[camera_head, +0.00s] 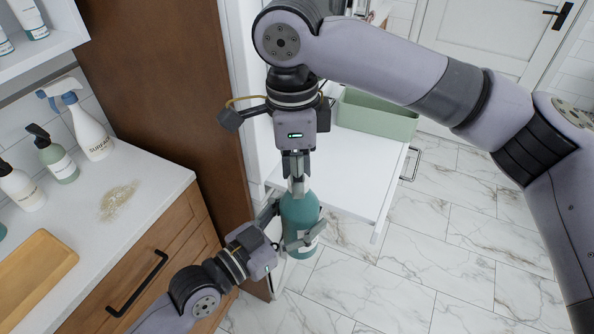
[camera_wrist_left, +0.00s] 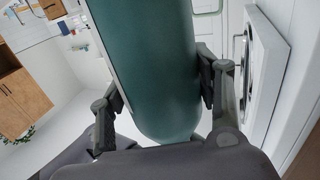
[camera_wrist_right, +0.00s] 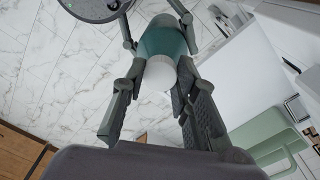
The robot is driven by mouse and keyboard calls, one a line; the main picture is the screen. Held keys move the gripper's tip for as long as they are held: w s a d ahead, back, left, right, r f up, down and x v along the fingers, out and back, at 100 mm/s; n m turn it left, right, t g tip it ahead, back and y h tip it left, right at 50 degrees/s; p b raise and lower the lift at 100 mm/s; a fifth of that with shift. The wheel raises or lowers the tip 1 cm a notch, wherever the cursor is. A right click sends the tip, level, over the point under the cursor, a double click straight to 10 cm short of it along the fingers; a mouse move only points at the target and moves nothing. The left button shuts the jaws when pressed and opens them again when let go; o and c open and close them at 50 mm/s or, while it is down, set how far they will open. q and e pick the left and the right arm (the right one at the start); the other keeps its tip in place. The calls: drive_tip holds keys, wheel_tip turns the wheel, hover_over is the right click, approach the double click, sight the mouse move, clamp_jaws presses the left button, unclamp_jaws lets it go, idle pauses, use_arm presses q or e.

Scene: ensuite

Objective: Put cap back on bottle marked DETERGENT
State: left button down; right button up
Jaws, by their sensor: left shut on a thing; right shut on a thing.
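A teal bottle (camera_head: 299,212) stands roughly upright in the air, beyond the counter's edge. My left gripper (camera_head: 283,230) is shut around its body; the bottle also fills the middle of the left wrist view (camera_wrist_left: 150,65). Its pale label is mostly hidden and I cannot read it. My right gripper (camera_head: 297,172) points straight down above the bottle, shut on a small white cap (camera_head: 298,187). In the right wrist view the cap (camera_wrist_right: 158,73) lines up with the bottle's top (camera_wrist_right: 162,42). I cannot tell whether the cap is seated or just above the neck.
A white counter (camera_head: 150,195) at left holds a spray bottle (camera_head: 92,135), a green pump bottle (camera_head: 55,160), a wooden tray (camera_head: 30,275) and a brownish spill (camera_head: 118,200). A brown cabinet side (camera_head: 165,80) is close. A white surface (camera_head: 345,165) bears a green bin (camera_head: 378,115).

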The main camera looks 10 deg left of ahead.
drive_tip(key=o, duration=0.7)
drive_tip(key=shift+s+a+r, duration=0.1)
drive_tip(key=shift+r, duration=2.2)
drive_tip(key=shift+c, duration=0.4)
